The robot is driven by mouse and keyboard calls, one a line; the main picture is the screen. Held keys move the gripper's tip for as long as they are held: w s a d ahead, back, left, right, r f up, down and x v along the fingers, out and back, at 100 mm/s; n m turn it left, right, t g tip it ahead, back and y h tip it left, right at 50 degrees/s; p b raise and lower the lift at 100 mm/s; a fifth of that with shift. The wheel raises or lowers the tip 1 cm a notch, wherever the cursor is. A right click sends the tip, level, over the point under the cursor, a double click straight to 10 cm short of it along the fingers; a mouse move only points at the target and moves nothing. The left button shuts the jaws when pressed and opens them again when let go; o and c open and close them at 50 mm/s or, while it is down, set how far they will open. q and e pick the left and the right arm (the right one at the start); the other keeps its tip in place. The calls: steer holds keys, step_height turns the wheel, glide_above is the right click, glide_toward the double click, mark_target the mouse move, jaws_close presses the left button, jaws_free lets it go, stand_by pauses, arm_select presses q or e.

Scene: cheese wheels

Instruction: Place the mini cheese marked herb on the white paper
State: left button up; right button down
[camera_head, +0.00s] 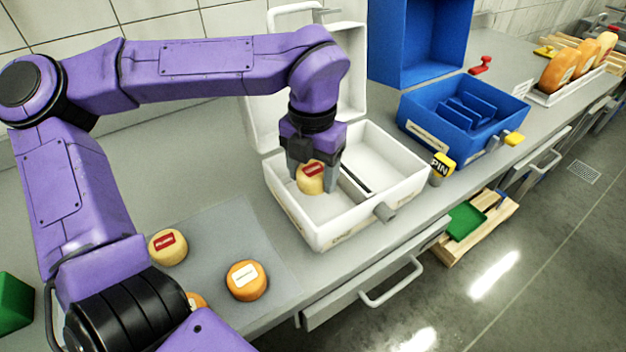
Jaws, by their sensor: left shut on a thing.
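My left gripper (312,172) points down into the open white box (335,240), in its left compartment. It is shut on a small pale-yellow cheese (309,186) with a red label, whose words are too small to read. Whether this cheese touches the box floor I cannot tell. A similar pale cheese with a red label (168,246) lies on the grey mat (225,222), left of an orange cheese with a white label (246,280). Another orange cheese (197,300) is mostly hidden by my arm. I cannot make out a separate white paper. My right gripper is not in view.
An open blue box (465,113) with dividers stands to the right. A yellow tag reading PIN (443,167) is beside the white box. Large orange cheese wheels (560,72) stand in a tray at far right. A green object (14,303) is at left.

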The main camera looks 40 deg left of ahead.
mark_target(313, 185)
arm_select(q)
steer(key=shift+w+a+f, duration=0.15)
steer(key=shift+w+f, duration=0.1)
steer(key=shift+f, duration=0.1)
step_height(313, 185, down, 4)
steer(key=shift+w+a+r, duration=0.1)
steer(key=shift+w+r, duration=0.05)
steer(key=shift+r, duration=0.1)
steer(key=shift+f, duration=0.1)
steer(key=o, duration=1.3)
step_height(313, 185, up, 12)
steer(key=shift+r+p, duration=0.2)
steer(key=shift+p, duration=0.1)
